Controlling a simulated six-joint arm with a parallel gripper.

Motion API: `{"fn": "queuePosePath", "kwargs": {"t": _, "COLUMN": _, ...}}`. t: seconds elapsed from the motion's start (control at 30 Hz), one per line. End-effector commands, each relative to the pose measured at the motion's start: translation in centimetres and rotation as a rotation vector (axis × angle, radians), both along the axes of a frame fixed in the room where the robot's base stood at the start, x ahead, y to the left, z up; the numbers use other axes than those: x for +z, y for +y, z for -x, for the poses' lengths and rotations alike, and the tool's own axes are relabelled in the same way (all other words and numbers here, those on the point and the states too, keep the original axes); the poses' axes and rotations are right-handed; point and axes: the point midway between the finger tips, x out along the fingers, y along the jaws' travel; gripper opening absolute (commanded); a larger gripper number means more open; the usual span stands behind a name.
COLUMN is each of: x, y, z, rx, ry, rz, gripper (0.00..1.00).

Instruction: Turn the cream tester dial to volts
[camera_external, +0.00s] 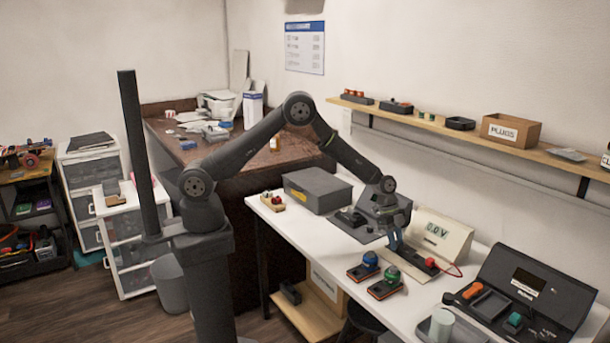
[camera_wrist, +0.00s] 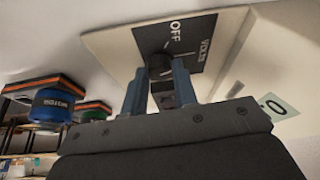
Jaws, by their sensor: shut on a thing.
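The cream tester (camera_external: 447,241) stands on the white bench, and its display reads 0.0 V. In the wrist view its cream panel (camera_wrist: 108,42) carries a black plate (camera_wrist: 205,28) marked OFF and VOLTS. The dark dial knob (camera_wrist: 158,64) is in the middle of that plate. My gripper (camera_wrist: 159,82) has its two blue fingers on either side of the knob and is shut on it. In the external view my gripper (camera_external: 394,241) reaches down at the tester's left side and the dial is hidden. I cannot tell exactly where the knob points.
A blue-topped unit (camera_external: 369,259) and a green-topped unit (camera_external: 391,276) stand close in front of my gripper. A red lead (camera_external: 455,271) lies by the tester. An open black case (camera_external: 563,296) is at right, and a grey box (camera_external: 318,187) is at the back left.

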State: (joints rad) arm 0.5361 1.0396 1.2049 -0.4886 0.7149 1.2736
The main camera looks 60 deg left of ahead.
Motion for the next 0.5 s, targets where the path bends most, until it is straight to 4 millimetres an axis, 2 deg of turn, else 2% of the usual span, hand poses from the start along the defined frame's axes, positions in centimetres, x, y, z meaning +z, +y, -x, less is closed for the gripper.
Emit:
{"fn": "queuePosePath", "kwargs": {"t": 0.2, "x": -0.06, "y": 0.06, "z": -0.2, "rx": -0.167, "ry": 0.001, "rz": 0.0, "gripper": 0.04}}
{"fn": "queuePosePath", "kwargs": {"t": 0.5, "x": -0.03, "y": 0.03, "z": -0.34, "rx": -0.316, "ry": 0.0, "rz": -0.001, "gripper": 0.04}}
